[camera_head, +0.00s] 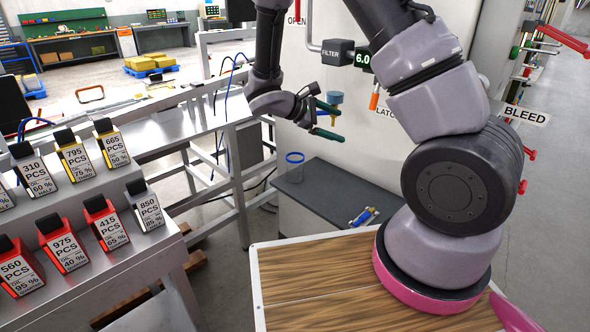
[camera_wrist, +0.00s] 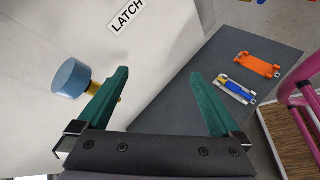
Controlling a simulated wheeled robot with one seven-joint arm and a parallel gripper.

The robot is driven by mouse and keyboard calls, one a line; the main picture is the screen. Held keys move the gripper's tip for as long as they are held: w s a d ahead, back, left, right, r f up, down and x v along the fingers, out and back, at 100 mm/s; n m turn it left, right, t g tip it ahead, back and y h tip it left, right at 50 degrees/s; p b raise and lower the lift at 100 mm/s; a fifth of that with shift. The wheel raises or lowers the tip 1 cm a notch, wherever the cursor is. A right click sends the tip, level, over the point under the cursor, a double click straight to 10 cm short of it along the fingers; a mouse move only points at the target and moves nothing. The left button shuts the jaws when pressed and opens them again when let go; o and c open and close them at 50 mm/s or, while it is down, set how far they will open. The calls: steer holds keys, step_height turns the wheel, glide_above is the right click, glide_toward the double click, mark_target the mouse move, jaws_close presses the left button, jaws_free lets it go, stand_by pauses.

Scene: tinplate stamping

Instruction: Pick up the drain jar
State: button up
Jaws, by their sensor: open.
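A clear jar with a blue rim (camera_head: 294,168), which looks like the drain jar, stands upright at the left end of a low grey bench top (camera_head: 335,190). I cannot make it out in the wrist view. My gripper (camera_head: 330,119) is above the bench, higher than the jar and to its right. Its two green fingers are apart with nothing between them, as the wrist view also shows (camera_wrist: 160,76). A blue knob on a brass stem (camera_wrist: 71,78) is just beside the left finger; it also shows behind the gripper in the head view (camera_head: 335,97).
A white cabinet with a LATCH label (camera_wrist: 126,14) rises behind the bench. A blue-and-white part (camera_wrist: 237,89) and an orange part (camera_wrist: 257,66) lie on the bench top. A metal frame table (camera_head: 215,125) stands left; a rack of labelled bins (camera_head: 85,220) is nearer.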

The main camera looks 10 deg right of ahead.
steer(key=w+a+f+n+t+h, duration=0.1)
steer(key=w+a+f+n+t, duration=0.45)
steer(key=f+n+t, duration=0.35)
steer(key=n+t+y, duration=0.4)
steer(key=n, duration=0.4)
glide_toward(293, 167)
steer(key=d+x, duration=0.1)
steer(key=x, duration=0.2)
steer(key=shift+n+t+y, duration=0.3)
steer(key=x, duration=0.4)
steer(key=shift+w+a+f, duration=0.1)
steer(key=shift+w, duration=0.15)
steer(key=shift+x, duration=2.95)
steer(key=shift+a, duration=0.15)
steer(key=c, duration=1.2)
